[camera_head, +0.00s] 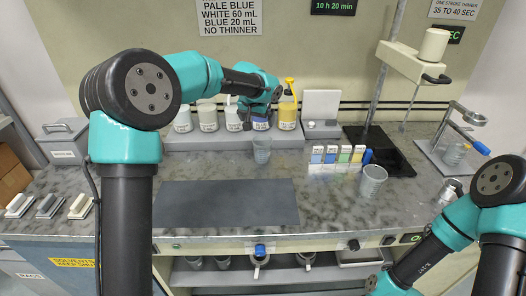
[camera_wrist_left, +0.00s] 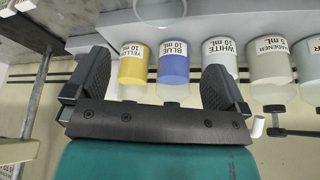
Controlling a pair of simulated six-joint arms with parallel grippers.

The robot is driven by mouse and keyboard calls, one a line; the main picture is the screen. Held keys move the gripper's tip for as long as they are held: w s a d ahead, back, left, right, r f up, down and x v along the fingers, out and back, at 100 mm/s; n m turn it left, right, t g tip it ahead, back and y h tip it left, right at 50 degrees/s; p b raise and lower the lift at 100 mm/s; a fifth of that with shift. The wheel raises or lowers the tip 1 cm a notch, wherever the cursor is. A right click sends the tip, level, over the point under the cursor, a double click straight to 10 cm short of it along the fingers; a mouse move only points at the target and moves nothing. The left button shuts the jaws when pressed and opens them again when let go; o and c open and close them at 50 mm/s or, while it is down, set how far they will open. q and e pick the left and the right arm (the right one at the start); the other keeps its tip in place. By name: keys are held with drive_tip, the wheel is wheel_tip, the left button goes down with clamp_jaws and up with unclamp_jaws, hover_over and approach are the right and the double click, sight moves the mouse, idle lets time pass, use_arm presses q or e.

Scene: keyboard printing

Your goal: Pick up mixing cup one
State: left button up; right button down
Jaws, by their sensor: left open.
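Two clear, tapered cups stand on the bench in the head view: one (camera_head: 262,150) at the front edge of the bottle shelf, another (camera_head: 373,181) farther right. I cannot tell by any label which is mixing cup one. My left gripper (camera_head: 262,110) is above and behind the nearer cup, in front of the bottles, partly hidden by its own wrist. In the left wrist view the left gripper (camera_wrist_left: 158,62) is open and empty, its fingers apart. The rim of a clear cup (camera_wrist_left: 158,10) shows at the top edge, beyond the fingertips. My right gripper is out of view.
Labelled bottles, including a yellow one (camera_head: 287,117) and a blue one (camera_wrist_left: 173,62), line the shelf (camera_head: 185,142) close to the left gripper. A dark mat (camera_head: 225,205) lies clear in front. Small coloured cards (camera_head: 338,154) and a black tray (camera_head: 397,163) are right.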

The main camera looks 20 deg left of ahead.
use_arm(q)
approach(263, 143)
drive_tip(key=f, duration=0.2)
drive_tip(key=shift+s+d+f, duration=0.15)
drive_tip(key=shift+d+f, duration=0.15)
drive_tip(key=shift+d, duration=0.1)
drive_tip(key=shift+s+x, duration=0.15)
drive_tip(key=shift+x, duration=1.15)
drive_tip(key=shift+s+x, duration=0.1)
drive_tip(key=shift+x, duration=1.2)
drive_tip(key=shift+f, duration=0.1)
drive_tip(key=c, duration=0.8)
